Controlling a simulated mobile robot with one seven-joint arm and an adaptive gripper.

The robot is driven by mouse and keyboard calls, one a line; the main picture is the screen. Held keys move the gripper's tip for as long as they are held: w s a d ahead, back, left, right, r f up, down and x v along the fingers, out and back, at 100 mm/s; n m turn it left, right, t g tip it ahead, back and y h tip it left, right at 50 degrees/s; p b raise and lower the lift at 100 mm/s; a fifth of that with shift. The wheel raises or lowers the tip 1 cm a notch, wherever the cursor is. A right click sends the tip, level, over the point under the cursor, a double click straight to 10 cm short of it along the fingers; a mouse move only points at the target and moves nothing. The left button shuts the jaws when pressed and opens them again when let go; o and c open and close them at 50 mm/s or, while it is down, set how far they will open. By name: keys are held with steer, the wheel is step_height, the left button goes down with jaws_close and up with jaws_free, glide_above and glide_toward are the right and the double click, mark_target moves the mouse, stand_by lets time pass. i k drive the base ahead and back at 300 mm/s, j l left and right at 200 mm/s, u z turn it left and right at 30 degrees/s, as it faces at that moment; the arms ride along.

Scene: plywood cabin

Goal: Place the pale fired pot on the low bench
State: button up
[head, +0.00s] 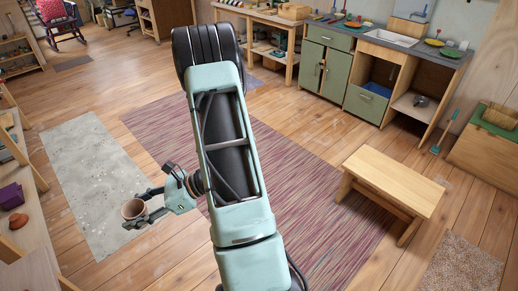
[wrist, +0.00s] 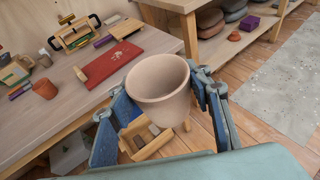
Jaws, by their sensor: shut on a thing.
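The pale fired pot (wrist: 158,97) is a beige cup shape, upright between the fingers of my gripper in the wrist view. It also shows in the head view (head: 133,209), at the left. My gripper (head: 143,208) is shut on the pot, one finger on each side, and holds it in the air. In the wrist view the fingers (wrist: 162,115) flank the pot. The low bench (head: 396,181) is a plain light wood bench at the right of the head view. Its visible top is bare. The gripper and pot are well to the left of it.
A striped reddish rug (head: 300,180) lies between my arm and the bench. A grey mat (head: 95,180) lies at the left. A worktable (wrist: 75,105) with a red board (wrist: 107,63) stands beside the pot. Green cabinets (head: 325,65) line the back.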

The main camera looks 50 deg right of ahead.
mark_target(408, 186)
steer(key=l+z, duration=0.2)
steer(key=z, duration=0.25)
steer(key=l+z, duration=0.2)
steer(key=z, duration=0.2)
steer(key=l+z, duration=0.65)
steer(key=i+l+z, duration=0.2)
steer(key=l+z, duration=0.2)
steer(key=l, duration=0.15)
steer(key=i+l, duration=0.15)
steer(key=l, duration=0.2)
steer(key=i+l+z, duration=0.1)
steer(key=l, duration=0.25)
steer(key=i+l, duration=0.25)
steer(key=l+z, duration=0.05)
steer(key=l, duration=0.05)
